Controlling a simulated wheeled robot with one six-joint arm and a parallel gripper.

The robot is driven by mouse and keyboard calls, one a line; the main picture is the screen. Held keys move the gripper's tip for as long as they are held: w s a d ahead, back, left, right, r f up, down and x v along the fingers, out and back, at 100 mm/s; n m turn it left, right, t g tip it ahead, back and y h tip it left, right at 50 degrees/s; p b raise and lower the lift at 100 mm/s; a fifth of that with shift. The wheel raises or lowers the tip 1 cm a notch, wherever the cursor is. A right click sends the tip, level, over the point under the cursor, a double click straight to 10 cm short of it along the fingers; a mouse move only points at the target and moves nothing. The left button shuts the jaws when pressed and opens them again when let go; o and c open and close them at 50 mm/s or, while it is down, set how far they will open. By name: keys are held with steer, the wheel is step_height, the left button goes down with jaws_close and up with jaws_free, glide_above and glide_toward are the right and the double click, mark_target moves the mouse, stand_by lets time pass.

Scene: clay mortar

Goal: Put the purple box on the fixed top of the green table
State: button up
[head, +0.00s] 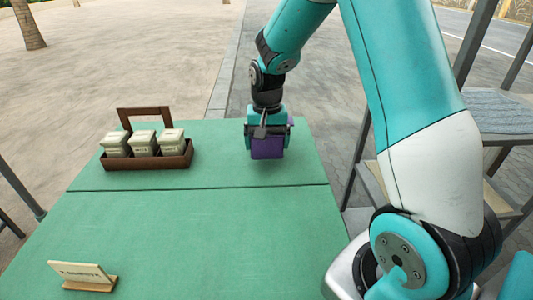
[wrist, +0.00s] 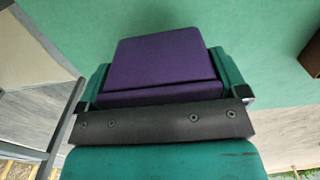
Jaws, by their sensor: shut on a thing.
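The purple box (head: 267,149) is held in my gripper (head: 267,132), over the far right part of the green table (head: 200,235). My gripper points down and is shut on the box. In the wrist view the purple box (wrist: 165,60) sits between the two teal fingers, with green tabletop (wrist: 270,50) beyond it. A dark seam runs across the table and divides a far section from a near one. The box is on the far side of this seam. I cannot tell whether its underside touches the tabletop.
A brown caddy (head: 147,162) with three pale jars stands at the far left of the table. A small sign (head: 85,275) stands at the near left. The near section is mostly clear.

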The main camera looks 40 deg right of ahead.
mark_target(267, 152)
step_height(267, 152, down, 4)
steer(key=shift+r+b, duration=0.2)
steer(key=shift+b, duration=0.1)
steer(key=o, duration=0.8)
steer(key=shift+c, duration=0.2)
step_height(267, 152, up, 12)
steer(key=shift+f+p, duration=0.1)
steer(key=shift+p, duration=1.15)
steer(key=s+a+r+n+y, duration=0.2)
steer(key=s+a+n, duration=0.5)
steer(key=s+a, duration=0.4)
steer(key=s+a+r+n+y, duration=0.2)
steer(key=s+a+r+n, duration=0.3)
steer(key=s+a, duration=0.6)
steer(key=shift+s+n, duration=1)
steer(key=shift+s, duration=0.05)
